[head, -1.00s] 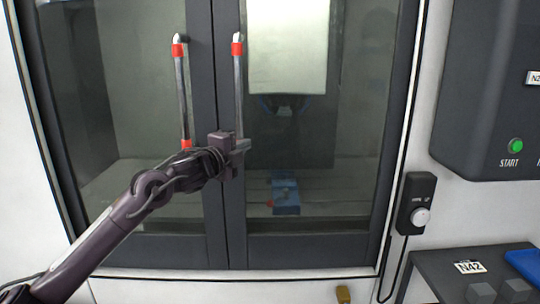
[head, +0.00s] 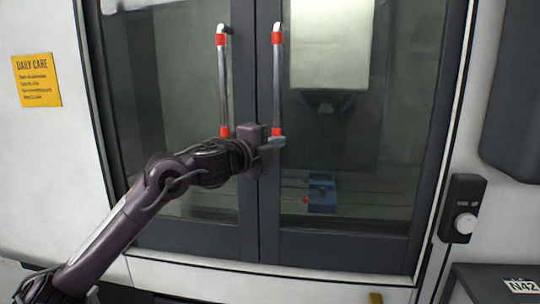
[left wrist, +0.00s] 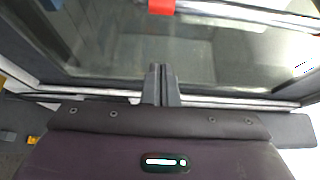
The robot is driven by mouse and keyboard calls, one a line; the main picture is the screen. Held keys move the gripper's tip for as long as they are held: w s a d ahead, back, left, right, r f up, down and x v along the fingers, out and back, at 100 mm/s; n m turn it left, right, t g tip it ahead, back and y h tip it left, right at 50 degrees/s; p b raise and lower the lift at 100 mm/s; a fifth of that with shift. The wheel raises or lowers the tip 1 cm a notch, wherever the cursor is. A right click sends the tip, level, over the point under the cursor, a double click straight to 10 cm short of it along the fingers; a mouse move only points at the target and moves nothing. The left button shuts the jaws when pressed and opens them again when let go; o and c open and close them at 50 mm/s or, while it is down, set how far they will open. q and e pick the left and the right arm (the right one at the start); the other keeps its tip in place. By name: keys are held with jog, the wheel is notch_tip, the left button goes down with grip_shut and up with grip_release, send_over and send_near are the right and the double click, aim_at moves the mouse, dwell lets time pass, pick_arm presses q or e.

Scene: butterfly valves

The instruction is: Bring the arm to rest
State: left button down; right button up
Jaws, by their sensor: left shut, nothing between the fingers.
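My left arm comes in from the lower left in the head view. Its gripper (head: 277,144) is in front of the machine's double doors, by the lower ends of the two door handles. In the left wrist view the two fingers (left wrist: 161,85) are together and hold nothing. The left handle (head: 223,85) and right handle (head: 278,85) are upright grey bars with red ends. I cannot tell whether the gripper touches the right handle's lower end. Both doors look closed. My right gripper is in neither view.
Behind the glass, a blue vise (head: 321,193) stands on the machine bed. A black control box with a white knob (head: 465,224) hangs right of the doors. A dark shelf (head: 470,285) with an N42 label is at the lower right. A yellow notice (head: 36,80) is at the left.

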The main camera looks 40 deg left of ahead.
pick_arm(q)
jog(key=shift+s+a+b, duration=0.15)
jog(key=shift+s+b, duration=0.15)
jog(key=shift+s, duration=0.9)
